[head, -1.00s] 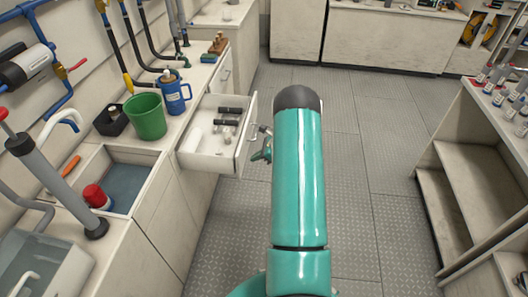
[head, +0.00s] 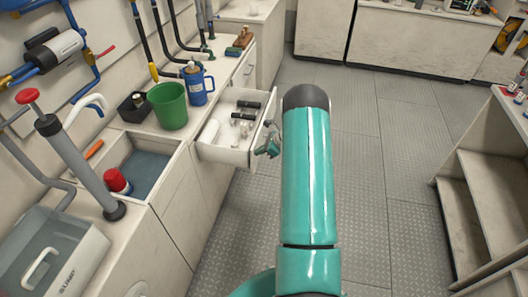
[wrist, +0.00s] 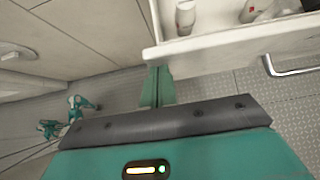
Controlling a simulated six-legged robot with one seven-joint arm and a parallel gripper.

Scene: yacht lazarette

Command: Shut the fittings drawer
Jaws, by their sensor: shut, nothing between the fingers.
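The fittings drawer (head: 225,154) stands pulled out from the left counter in the head view, with dark cylinders and pale fittings inside. Its metal bar handle (wrist: 288,66) shows at the right of the wrist view. My gripper (head: 268,146) is shut and empty, just outside the drawer front, partly hidden behind my arm. In the wrist view my gripper's fingertips (wrist: 157,68) are together at the left end of the drawer front (wrist: 225,50). I cannot tell whether they touch it. White-capped bottles (wrist: 186,15) lie in the drawer there.
On the counter are a green bucket (head: 168,106), a blue jug (head: 198,84) and a black caddy (head: 133,108). A sink with a red-capped container (head: 117,181) is nearer. Grey floor (head: 365,160) is clear right of my arm. Open shelving (head: 480,185) stands at right.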

